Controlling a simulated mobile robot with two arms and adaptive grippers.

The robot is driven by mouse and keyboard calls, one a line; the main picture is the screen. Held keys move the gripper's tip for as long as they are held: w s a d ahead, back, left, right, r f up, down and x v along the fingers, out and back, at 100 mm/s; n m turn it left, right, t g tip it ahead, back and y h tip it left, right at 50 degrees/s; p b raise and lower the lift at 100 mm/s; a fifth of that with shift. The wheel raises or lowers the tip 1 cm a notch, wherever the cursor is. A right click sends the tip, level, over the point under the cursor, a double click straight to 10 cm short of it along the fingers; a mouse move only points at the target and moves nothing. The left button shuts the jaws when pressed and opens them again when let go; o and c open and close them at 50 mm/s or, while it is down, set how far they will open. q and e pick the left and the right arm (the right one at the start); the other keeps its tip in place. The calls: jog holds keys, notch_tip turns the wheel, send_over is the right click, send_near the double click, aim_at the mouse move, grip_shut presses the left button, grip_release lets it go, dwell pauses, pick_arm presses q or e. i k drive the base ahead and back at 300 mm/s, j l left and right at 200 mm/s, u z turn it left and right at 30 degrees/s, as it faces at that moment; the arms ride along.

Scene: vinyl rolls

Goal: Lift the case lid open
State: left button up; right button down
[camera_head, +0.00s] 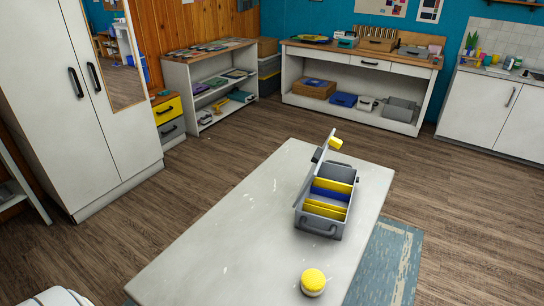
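A grey case (319,226) stands on the long pale table (235,230), toward its right side. Its lid (318,166) is raised and stands steeply up along the case's left side, so the inside shows. Yellow dividers (326,209) and blue dividers (331,193) stand upright in the case. A yellow piece (335,143) is near the top of the lid. A dark handle (317,229) is on the near wall. Neither of my grippers is in view, and nothing is seen touching the case or lid.
A round yellow-topped container (313,281) stands on the table in front of the case. The table's left half is clear. A white wardrobe (95,100) is at left; shelves (211,82) and a workbench (361,75) are along the back.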

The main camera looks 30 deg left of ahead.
aim_at(317, 158)
jog(key=k+j, duration=0.1)
jog(key=j, duration=0.8)
jog(key=k+j, duration=0.15)
jog(key=j, duration=0.7)
jog(key=k, duration=0.05)
